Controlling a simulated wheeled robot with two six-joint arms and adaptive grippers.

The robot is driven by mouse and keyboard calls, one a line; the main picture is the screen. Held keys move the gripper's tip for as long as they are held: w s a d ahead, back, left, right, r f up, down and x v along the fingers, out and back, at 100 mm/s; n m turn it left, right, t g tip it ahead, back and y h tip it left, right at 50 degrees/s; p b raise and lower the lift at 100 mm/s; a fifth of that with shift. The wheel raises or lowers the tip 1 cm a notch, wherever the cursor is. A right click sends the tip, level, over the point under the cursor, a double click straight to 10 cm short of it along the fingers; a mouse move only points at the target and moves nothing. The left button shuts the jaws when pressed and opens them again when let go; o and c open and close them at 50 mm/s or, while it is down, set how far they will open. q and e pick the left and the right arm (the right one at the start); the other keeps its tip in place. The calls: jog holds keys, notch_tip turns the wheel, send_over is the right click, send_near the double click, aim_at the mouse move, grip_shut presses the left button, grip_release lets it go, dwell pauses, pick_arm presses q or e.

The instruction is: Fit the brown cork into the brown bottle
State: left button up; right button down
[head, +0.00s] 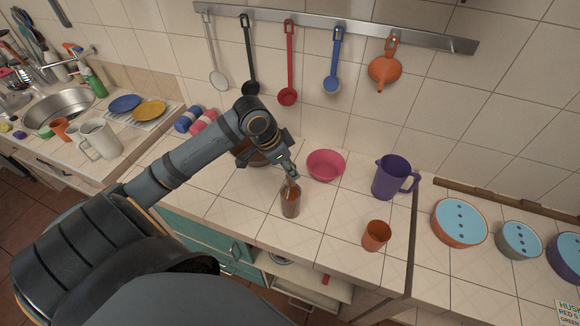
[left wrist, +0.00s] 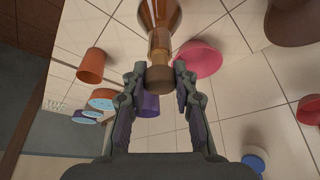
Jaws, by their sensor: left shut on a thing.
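The brown bottle (head: 290,203) stands upright on the tiled counter in the head view. My left gripper (head: 291,178) is right above its mouth, pointing down. In the left wrist view the bottle (left wrist: 158,14) comes in from the top, with its neck towards my left gripper (left wrist: 160,72). The brown cork (left wrist: 160,80) sits between the fingertips, and the gripper is shut on it. The cork is in line with the neck and looks to be at the mouth; how far in it sits I cannot tell. In the head view the fingers hide the cork. My right gripper is not in view.
A pink bowl (head: 326,165) stands behind the bottle. A purple jug (head: 392,176) and an orange cup (head: 376,236) stand to its right. A brown bowl (head: 248,157) is partly hidden by my arm. The counter between bottle and cup is clear.

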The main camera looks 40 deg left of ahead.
pick_arm(q)
jog(key=shift+f, duration=0.6)
jog(key=shift+f+b, duration=0.3)
jog(key=shift+f, duration=0.15)
dwell(0.6)
jog(key=shift+f, duration=0.15)
dwell(0.4)
jog(key=o, duration=0.8)
